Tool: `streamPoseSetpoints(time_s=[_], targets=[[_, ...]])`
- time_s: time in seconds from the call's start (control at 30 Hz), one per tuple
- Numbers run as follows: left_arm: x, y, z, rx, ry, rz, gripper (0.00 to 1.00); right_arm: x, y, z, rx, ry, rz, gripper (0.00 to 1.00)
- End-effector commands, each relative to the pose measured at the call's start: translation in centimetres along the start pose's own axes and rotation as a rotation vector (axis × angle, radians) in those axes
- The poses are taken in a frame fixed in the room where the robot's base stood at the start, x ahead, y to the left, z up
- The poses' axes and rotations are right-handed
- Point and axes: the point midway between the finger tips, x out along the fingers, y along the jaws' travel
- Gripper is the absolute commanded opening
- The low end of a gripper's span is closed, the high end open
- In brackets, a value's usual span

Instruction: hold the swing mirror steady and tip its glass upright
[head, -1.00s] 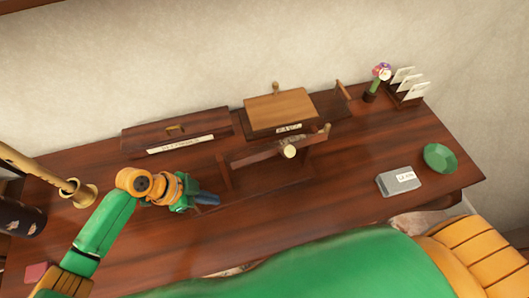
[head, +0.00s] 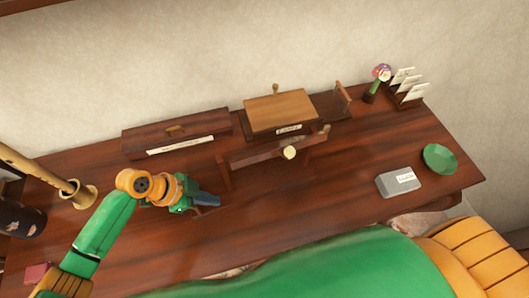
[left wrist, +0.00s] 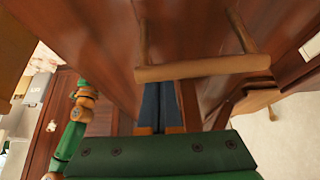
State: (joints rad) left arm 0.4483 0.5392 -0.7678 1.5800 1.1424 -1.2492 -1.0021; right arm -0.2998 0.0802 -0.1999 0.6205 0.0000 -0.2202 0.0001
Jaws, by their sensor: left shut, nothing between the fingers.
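The swing mirror seems to be the low wooden frame (head: 258,157) in the middle of the desk, with short posts and a pale round knob (head: 289,152). Its glass face does not show clearly. My left gripper (head: 208,200) is just in front and left of the frame, low over the desk, shut and empty. In the left wrist view its blue fingers (left wrist: 161,105) are together, and a wooden rail with two posts (left wrist: 205,68) lies just beyond their tips. I cannot tell whether they touch it. My right gripper is not recognisable in either view.
A box with a lighter lid (head: 282,108) stands behind the frame; a long dark box (head: 175,133) is to its left. On the right are a flower vase (head: 372,92), card rack (head: 408,95), grey box (head: 398,182) and green dish (head: 439,157). A brass tube (head: 45,175) is left.

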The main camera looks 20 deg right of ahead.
Motion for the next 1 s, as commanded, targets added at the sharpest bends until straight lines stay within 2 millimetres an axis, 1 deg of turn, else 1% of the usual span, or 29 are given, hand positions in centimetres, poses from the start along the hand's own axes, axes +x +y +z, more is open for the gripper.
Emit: streamPoseSetpoints(time_s=[0.57, 1.0], targets=[[0.01, 0.00, 0.01, 0.000, 0.000, 0.000, 0.00, 0.01, 0.04, 0.02, 0.000, 0.000, 0.001, 0.45], [0.72, 0.00, 0.44, 0.000, 0.000, 0.000, 0.00, 0.73, 0.01, 0.09, 0.000, 0.000, 0.000, 0.45]])
